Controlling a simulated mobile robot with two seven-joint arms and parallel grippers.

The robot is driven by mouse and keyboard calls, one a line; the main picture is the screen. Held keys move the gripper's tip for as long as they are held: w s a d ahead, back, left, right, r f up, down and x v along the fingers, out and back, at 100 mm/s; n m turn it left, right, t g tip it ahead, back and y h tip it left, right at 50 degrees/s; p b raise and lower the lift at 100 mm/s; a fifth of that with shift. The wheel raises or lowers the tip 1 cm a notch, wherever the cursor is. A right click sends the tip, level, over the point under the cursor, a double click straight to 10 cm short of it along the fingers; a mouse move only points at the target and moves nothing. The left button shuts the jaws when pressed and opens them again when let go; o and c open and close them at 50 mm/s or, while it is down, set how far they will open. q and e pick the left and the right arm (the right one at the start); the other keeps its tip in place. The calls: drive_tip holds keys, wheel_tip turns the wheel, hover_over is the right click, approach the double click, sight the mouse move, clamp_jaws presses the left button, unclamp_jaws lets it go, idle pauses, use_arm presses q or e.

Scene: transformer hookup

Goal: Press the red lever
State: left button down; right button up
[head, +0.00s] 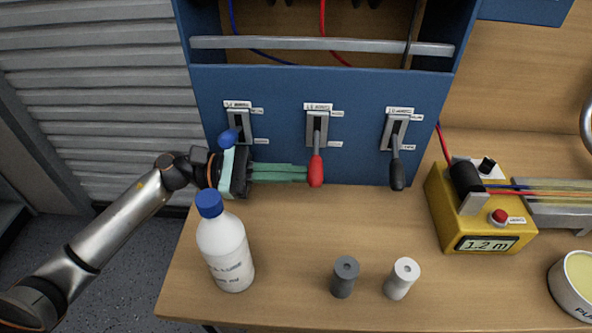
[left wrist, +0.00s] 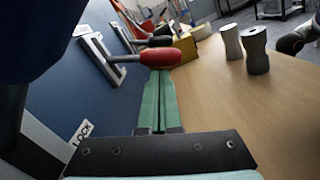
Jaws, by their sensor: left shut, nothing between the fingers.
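The red lever (head: 316,170) is the middle one of three on the blue panel (head: 355,90). Its red handle hangs low in the head view, and in the left wrist view the red lever (left wrist: 150,56) sticks out from its slot over my fingertips. My left gripper (head: 305,173) is shut and empty, its green fingers pointing right with their tips at the red handle. In the left wrist view, the tips of my left gripper (left wrist: 159,76) lie just under the handle; I cannot tell whether they touch. My right gripper is not in view.
A blue-knobbed lever (head: 228,138) is close behind my left gripper; a black lever (head: 397,175) is to the right. A white bottle (head: 225,250) with a blue cap stands just in front. Grey (head: 344,277) and white (head: 401,278) cylinders and a yellow box (head: 480,215) stand on the wooden table (head: 290,290).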

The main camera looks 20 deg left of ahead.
use_arm(q)
drive_tip(key=shift+s+r+n, duration=0.2)
drive_tip(key=shift+n, duration=0.2)
drive_tip(key=shift+d, duration=0.1)
drive_tip(key=r+n+p, duration=0.1)
drive_tip(key=s+r+n+p, duration=0.1)
drive_tip(key=n, duration=0.1)
drive_tip(key=shift+d, duration=0.1)
drive_tip(key=shift+s+d+r+n+t+p, duration=0.1)
drive_tip(key=shift+r+n+p, duration=0.4)
drive_tip(key=shift+n, duration=0.35)
drive_tip(key=shift+s+a+r+n+t+p, duration=0.1)
drive_tip(key=shift+r+n+p, duration=0.2)
drive_tip(key=shift+n+p, duration=0.45)
drive_tip(key=shift+s+d+r+n+t+p, duration=0.1)
drive_tip(key=shift+r+n+p, duration=0.35)
drive_tip(key=shift+n, duration=0.45)
drive_tip(key=shift+f, duration=0.1)
